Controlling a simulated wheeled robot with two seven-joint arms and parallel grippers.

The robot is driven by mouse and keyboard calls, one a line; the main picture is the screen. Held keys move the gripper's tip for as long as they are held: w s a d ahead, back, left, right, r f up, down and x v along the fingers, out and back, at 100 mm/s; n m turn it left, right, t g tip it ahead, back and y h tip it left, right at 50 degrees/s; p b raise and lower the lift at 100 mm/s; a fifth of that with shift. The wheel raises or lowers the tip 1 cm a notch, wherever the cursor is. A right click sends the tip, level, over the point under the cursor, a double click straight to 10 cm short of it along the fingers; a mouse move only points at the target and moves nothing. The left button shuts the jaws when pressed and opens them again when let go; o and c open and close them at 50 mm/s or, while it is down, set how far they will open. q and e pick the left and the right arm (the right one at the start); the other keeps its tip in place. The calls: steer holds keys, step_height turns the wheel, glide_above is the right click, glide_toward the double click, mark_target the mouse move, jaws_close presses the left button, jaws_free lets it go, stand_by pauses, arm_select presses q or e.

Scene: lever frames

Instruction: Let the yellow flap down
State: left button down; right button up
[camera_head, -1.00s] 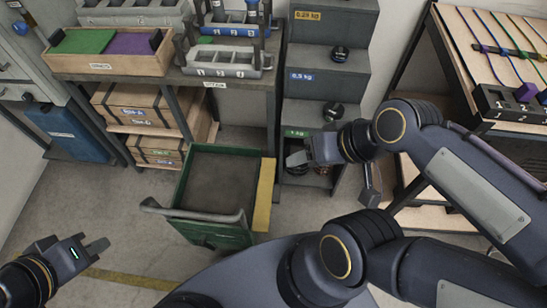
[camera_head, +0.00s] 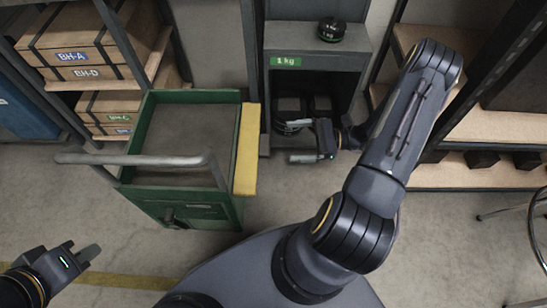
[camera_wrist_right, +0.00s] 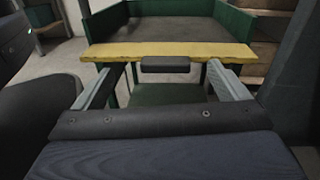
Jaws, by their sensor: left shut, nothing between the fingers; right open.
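The yellow flap (camera_head: 246,150) is a long board along the right side of the green cart (camera_head: 192,97). In the right wrist view the flap (camera_wrist_right: 195,50) runs across the picture nearly level, at the edge of the cart's grey bed. A small dark block (camera_wrist_right: 165,64) sits just under its near edge, at its middle. My right gripper (camera_head: 303,141) is open to the right of the flap, pointing at it, with a gap between. In the wrist view its fingers (camera_wrist_right: 163,84) stand either side of the block, not closed on it. My left gripper (camera_head: 88,256) is shut and empty at lower left.
The cart's grey push handle (camera_head: 135,160) sticks out at the near left. A grey stepped stand (camera_head: 275,42) with a 1 kg label and a dark weight (camera_head: 331,30) stands behind my right gripper. Wooden shelves (camera_head: 480,172) are at right. Floor left of the cart is clear.

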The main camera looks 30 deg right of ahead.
step_height(320, 180, down, 3)
steer(key=m+t, duration=0.1)
arm_select(q)
step_height(320, 180, down, 3)
steer(key=shift+f+b, duration=0.1)
steer(key=shift+b, duration=1)
arm_select(e)
glide_toward(254, 145)
steer(key=x, duration=0.4)
steer(key=shift+w+a+f, duration=0.1)
steer(key=shift+w+f, duration=0.05)
steer(key=shift+f, duration=0.1)
steer(key=shift+c, duration=0.4)
